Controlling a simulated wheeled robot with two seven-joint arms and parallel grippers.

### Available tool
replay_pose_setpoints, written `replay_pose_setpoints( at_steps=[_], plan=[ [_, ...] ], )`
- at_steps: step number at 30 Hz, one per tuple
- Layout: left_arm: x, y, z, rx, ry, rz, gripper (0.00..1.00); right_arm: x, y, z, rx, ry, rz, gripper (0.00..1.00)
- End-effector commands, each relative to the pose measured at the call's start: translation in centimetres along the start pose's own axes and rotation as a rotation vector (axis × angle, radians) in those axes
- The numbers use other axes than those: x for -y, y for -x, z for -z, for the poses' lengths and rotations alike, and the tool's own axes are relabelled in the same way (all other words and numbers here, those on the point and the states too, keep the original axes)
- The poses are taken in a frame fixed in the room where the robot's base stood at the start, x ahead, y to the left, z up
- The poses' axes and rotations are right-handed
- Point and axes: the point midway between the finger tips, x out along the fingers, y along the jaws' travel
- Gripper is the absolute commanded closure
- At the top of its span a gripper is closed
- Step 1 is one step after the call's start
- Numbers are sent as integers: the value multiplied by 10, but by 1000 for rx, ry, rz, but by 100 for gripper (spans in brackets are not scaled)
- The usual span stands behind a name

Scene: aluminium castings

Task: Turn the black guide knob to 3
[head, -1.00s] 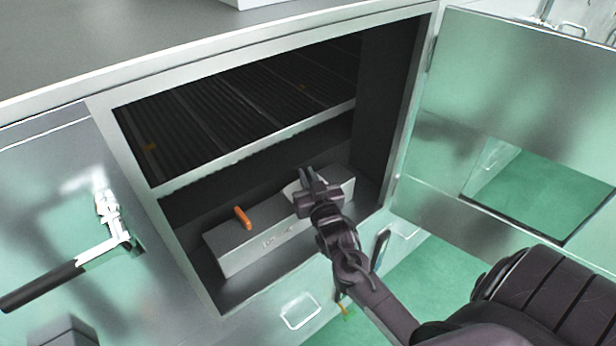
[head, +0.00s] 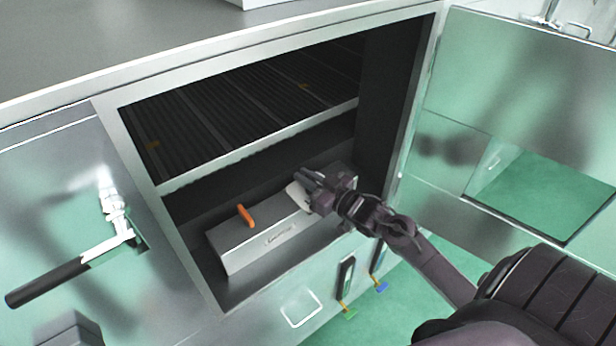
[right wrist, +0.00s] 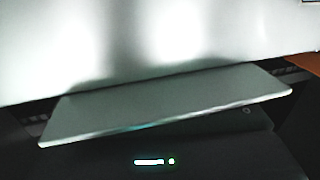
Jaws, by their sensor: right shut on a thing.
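My right gripper (head: 310,183) is shut at the right end of the grey box (head: 238,251) on the floor of the open cabinet. The black guide knob is hidden at its fingers, so its setting and numbers cannot be read. A pale plate (head: 298,196) shows on the box top just left of the gripper. In the right wrist view a pale tilted plate (right wrist: 165,102) crosses the middle, and the fingertips cannot be made out. My left gripper is out of view.
An orange handle (head: 245,215) stands on the box, left of my gripper. A slatted shelf (head: 235,98) is above. The cabinet door (head: 520,90) is open at the right. A lever with a black grip (head: 48,284) juts out at the left.

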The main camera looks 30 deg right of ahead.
Motion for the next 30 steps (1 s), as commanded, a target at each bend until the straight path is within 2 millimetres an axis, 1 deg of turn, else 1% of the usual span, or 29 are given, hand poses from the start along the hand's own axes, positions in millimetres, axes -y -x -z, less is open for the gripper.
replay_pose_setpoints(
  at_steps=[3, 9, 25, 26, 30],
  plan=[
    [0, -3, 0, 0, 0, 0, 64, 0, 0, 0, 0, 3, 62, 100],
    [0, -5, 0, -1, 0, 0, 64, 2, 0, 0, -1, 1, 128, 100],
    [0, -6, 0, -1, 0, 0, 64, 3, 0, 1, -3, 0, 153, 100],
    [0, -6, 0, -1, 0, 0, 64, 3, 0, 1, -3, 0, 153, 86],
    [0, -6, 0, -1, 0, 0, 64, 3, 0, 1, -3, 0, 153, 68]
  ],
)
